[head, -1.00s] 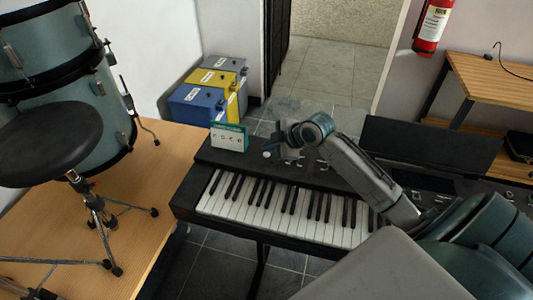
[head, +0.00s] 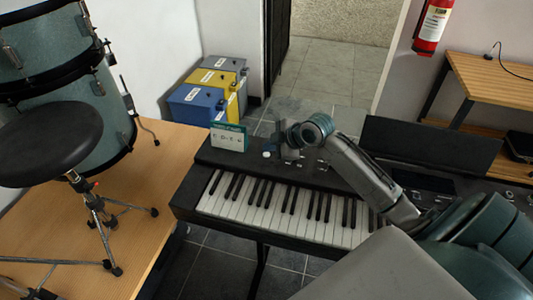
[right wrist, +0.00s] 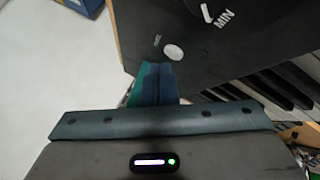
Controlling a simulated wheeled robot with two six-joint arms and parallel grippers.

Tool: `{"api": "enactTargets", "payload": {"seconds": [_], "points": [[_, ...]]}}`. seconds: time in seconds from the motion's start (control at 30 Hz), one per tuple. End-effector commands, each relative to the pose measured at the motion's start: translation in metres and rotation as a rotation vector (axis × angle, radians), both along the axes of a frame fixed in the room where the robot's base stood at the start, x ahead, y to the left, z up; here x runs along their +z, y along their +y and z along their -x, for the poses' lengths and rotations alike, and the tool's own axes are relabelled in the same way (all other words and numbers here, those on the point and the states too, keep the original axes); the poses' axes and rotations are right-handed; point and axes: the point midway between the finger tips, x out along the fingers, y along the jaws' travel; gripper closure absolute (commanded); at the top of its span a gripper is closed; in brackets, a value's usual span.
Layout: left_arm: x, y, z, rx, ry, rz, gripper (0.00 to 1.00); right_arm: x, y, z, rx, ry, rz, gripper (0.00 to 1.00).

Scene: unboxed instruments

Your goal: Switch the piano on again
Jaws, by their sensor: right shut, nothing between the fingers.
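The piano (head: 205,158) is a black electronic keyboard on a stand, with its white and black keys facing me. A small round white button (head: 266,154) sits on its top panel, left of my right gripper (head: 278,150). In the right wrist view the button (right wrist: 173,52) lies on the black panel just beyond the tips of my right gripper (right wrist: 156,68). Its fingers are shut together and empty. I cannot tell whether they touch the panel. A small label beside the button is too small to read. My left gripper is out of view.
A small green-and-white card (head: 229,137) stands on the piano's back left. A pointer marked MIN (right wrist: 222,20) shows on the panel near the button. A drum stool (head: 50,140) and drums are at left. A second dark keyboard (head: 435,180) is at right.

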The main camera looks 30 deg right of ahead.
Motion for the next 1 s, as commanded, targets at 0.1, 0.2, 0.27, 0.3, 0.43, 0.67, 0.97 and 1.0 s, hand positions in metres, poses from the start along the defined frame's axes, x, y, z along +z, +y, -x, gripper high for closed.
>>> {"api": "enactTargets", "payload": {"seconds": [0.1,0.2,0.27,0.3,0.43,0.67,0.97,1.0], "points": [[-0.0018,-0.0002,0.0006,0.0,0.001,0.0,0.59,-0.0053,0.0001,0.0002,0.0,0.001,-0.001,1.0],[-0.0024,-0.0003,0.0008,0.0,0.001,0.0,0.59,-0.008,0.0,0.0002,0.001,0.001,0.0,1.0],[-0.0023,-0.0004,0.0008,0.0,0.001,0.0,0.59,-0.0082,0.0,0.0002,0.0,0.0,0.0,1.0],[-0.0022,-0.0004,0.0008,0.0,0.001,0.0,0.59,-0.008,0.0,0.0002,0.0,0.0,0.0,1.0],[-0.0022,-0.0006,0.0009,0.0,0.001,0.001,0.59,-0.0079,0.0,0.0001,0.0,0.0,0.0,1.0],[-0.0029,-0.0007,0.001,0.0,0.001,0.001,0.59,-0.0092,0.0001,0.0002,0.0,0.0,0.0,1.0],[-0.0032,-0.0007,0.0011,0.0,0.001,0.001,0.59,-0.0108,0.0,0.0002,0.001,0.001,0.0,1.0],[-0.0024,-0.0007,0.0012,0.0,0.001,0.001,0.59,-0.01,0.0,0.0001,0.001,0.001,0.0,1.0]]}}
